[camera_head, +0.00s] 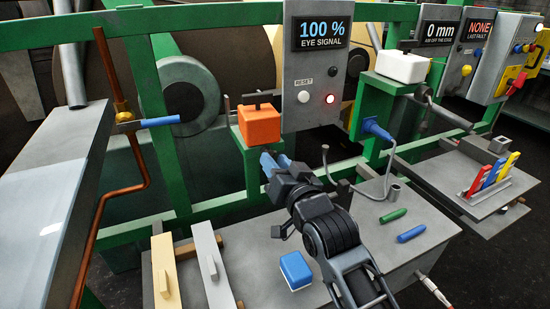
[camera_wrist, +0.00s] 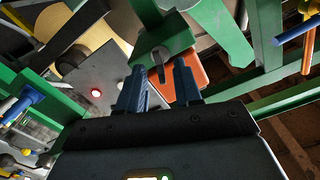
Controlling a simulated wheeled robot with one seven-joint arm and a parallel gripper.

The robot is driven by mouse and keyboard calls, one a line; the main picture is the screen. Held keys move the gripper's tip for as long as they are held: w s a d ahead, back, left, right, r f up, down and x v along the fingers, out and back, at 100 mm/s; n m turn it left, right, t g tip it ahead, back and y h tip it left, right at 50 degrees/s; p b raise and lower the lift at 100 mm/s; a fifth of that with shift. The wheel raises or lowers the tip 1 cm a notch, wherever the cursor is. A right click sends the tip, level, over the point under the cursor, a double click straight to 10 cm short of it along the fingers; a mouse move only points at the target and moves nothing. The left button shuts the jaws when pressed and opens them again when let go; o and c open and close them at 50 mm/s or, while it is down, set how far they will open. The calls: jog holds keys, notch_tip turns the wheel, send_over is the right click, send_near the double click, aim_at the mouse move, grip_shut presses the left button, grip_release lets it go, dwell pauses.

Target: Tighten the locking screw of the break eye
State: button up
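The break eye appears to be the orange box (camera_head: 260,127) on a green bracket (camera_head: 251,165) below the "EYE SIGNAL" panel. A dark crossbar handle (camera_head: 259,97) sits on top of it. My gripper (camera_head: 275,160) has blue fingers and is just below and in front of the box. In the wrist view the fingers of my gripper (camera_wrist: 160,72) stand apart, with nothing clearly held between them. The orange box (camera_wrist: 190,78) shows behind the right finger. A small dark screw-like piece (camera_wrist: 160,73) shows beyond the gap. I cannot tell whether a finger touches anything.
The panel (camera_head: 315,75) reads 100 % and has a lit red lamp (camera_head: 330,98). Green rails (camera_head: 215,205) surround the eye. A copper pipe with a blue-handled valve (camera_head: 148,122) stands left. The bench below holds a blue block (camera_head: 295,270), two pale bars, and green and blue pens.

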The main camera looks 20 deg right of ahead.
jog(key=shift+w, duration=0.75)
grip_shut()
